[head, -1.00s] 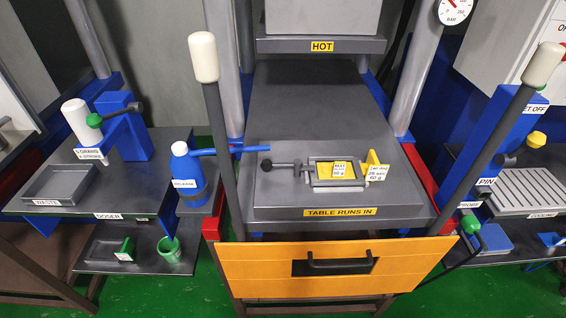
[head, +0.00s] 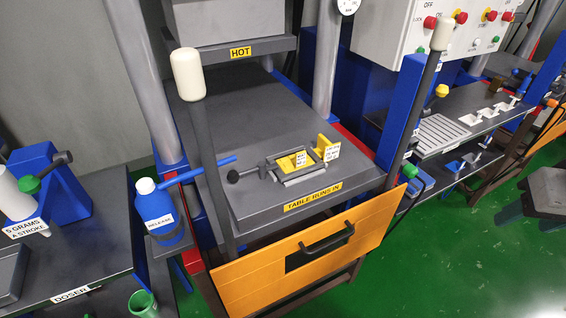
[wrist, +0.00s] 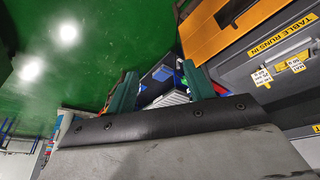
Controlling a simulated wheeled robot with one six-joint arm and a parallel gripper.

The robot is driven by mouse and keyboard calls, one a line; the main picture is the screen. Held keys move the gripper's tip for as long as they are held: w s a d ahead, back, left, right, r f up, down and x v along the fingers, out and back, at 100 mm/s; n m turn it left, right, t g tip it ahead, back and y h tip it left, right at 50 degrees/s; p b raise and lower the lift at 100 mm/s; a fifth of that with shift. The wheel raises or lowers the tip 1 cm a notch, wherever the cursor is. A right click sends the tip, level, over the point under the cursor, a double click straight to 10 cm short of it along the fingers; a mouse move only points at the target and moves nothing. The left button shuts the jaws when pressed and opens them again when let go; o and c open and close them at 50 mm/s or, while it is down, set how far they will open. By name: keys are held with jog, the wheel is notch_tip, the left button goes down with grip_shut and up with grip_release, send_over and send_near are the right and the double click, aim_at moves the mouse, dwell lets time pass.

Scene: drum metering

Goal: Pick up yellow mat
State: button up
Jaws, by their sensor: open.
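The yellow mat (head: 286,164) lies flat inside a small grey frame (head: 300,177) on the press table, with a white label over part of it. A yellow upright piece with a white tag (head: 323,146) stands just right of the frame.
An orange front panel with a black handle (head: 326,238) hangs before the press table. Two dark posts with white knobs (head: 188,74) rise at its sides. A blue release bottle (head: 155,205) stands left.

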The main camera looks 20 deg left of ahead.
jog(key=w+a+f+n+t+y, duration=0.2)
jog(key=w+a+f, duration=0.2)
jog(key=w+a, duration=0.4)
jog(key=n+t+y, duration=0.3)
jog(key=n+y, duration=0.3)
jog(key=y, duration=0.2)
send_near(301, 161)
jog(key=x, duration=0.3)
jog(key=shift+w+f, duration=0.1)
jog(key=x, duration=0.7)
jog(key=shift+w+a+f, duration=0.1)
jog(key=shift+a, duration=0.1)
jog(key=c, duration=1.1)
